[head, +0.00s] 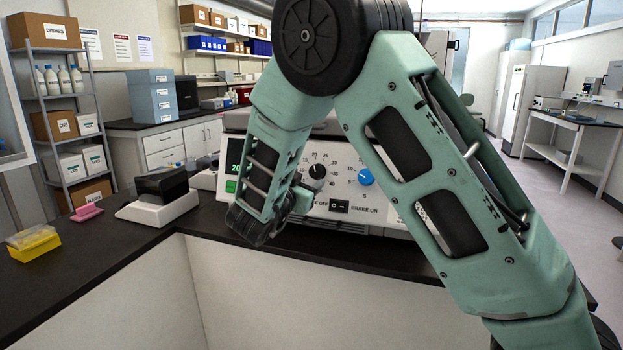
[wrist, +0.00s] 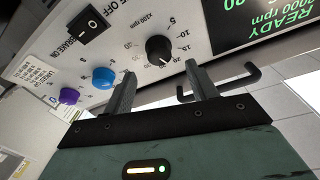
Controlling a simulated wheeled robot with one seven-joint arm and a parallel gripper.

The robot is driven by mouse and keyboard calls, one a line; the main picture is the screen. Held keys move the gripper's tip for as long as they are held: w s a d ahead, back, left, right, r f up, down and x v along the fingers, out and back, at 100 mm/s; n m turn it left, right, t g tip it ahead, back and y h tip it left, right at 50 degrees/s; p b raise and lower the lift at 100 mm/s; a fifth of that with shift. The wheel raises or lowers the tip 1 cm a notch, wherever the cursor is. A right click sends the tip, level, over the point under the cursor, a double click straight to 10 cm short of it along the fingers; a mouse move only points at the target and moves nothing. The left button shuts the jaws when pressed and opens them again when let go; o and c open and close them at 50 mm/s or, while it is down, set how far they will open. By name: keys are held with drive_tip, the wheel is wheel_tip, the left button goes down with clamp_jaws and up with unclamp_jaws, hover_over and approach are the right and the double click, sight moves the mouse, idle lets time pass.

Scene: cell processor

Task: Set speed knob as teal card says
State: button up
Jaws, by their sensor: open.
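The speed knob (wrist: 159,50) is black, on the centrifuge's pale front panel, with a dial in x100 rpm around it. It also shows in the head view (head: 318,171). Its pointer setting is too small to read surely. My gripper (wrist: 160,69) is open and empty, its two fingers spread either side of the knob in the wrist view; I cannot tell how far short of it they are. In the head view my arm hides part of the gripper and panel. I cannot make out a teal card in either view.
A blue knob (head: 365,177), a purple knob (wrist: 68,96) and a black rocker switch (head: 339,206) are on the same panel. The display (wrist: 250,20) reads READY in green. A yellow box (head: 34,246) and a pink item (head: 87,212) lie on the dark bench at left.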

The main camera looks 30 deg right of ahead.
drive_tip(key=b+v, duration=0.1)
drive_tip(key=v, duration=1.1)
drive_tip(key=shift+b, duration=0.3)
drive_tip(key=shift+w+a+f, duration=0.1)
drive_tip(key=s+a+f+n+t+y, duration=0.1)
drive_tip(key=a+f+n+y, duration=0.1)
drive_tip(key=a+n+y, duration=0.5)
drive_tip(key=a+f+n+t+y, duration=0.1)
drive_tip(key=a+f+n+y, duration=0.15)
drive_tip(key=a+y, duration=0.7)
drive_tip(key=s+a+f+n+g+y, duration=0.1)
drive_tip(key=s+a+n+g+y, duration=0.3)
drive_tip(key=s, duration=0.4)
drive_tip(key=s+d+f+n+g+h, duration=0.1)
drive_tip(key=s+d+n+g, duration=0.1)
drive_tip(key=s, duration=0.5)
drive_tip(key=s+d+f+n+g+h, duration=0.2)
drive_tip(key=s+n+g, duration=0.1)
drive_tip(key=s, duration=0.4)
drive_tip(key=s+d+f+n+g+h, duration=0.1)
drive_tip(key=s+d+n+g+h, duration=0.1)
drive_tip(key=s, duration=0.5)
drive_tip(key=shift+d+f+n+g, duration=0.3)
drive_tip(key=shift+d+n+g, duration=0.15)
drive_tip(key=shift+n, duration=0.3)
